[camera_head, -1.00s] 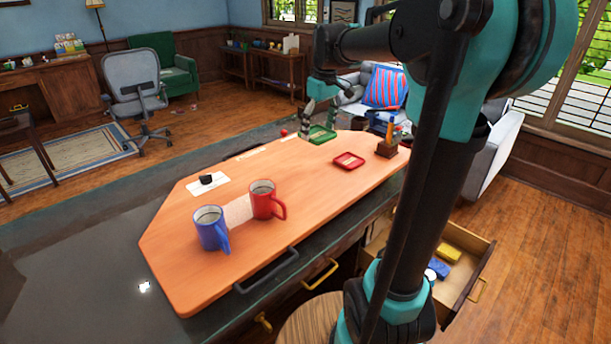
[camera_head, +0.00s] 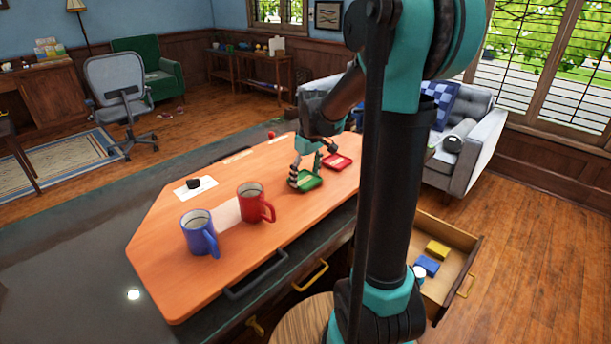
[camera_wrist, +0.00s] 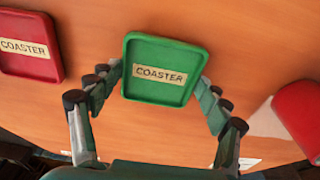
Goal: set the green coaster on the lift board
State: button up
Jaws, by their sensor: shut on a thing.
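The green coaster (camera_head: 310,180) is a square tray with raised edges, over the orange wooden board (camera_head: 180,280), between the red mug and the red coaster. My gripper (camera_head: 305,175) is shut on it. In the wrist view the green coaster (camera_wrist: 160,85) sits level between the two fingers, its "COASTER" label facing up. Whether it touches the board or hangs just above it I cannot tell.
A red coaster (camera_head: 337,161) lies behind and right of the green one. A red mug (camera_head: 252,204) and a blue mug (camera_head: 198,235) stand to the left. A black item (camera_head: 194,184) sits on a white card. An open drawer (camera_head: 458,265) juts out at the right.

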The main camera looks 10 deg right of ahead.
aim_at(309, 182)
jog(key=shift+f, duration=0.15)
jog(key=o, duration=1.2)
jog(key=r, duration=0.8)
jog(key=s+r, duration=0.1)
jog(key=r, duration=0.3)
jog(key=shift+s+d+r, duration=0.1)
jog(key=shift+d, duration=0.3)
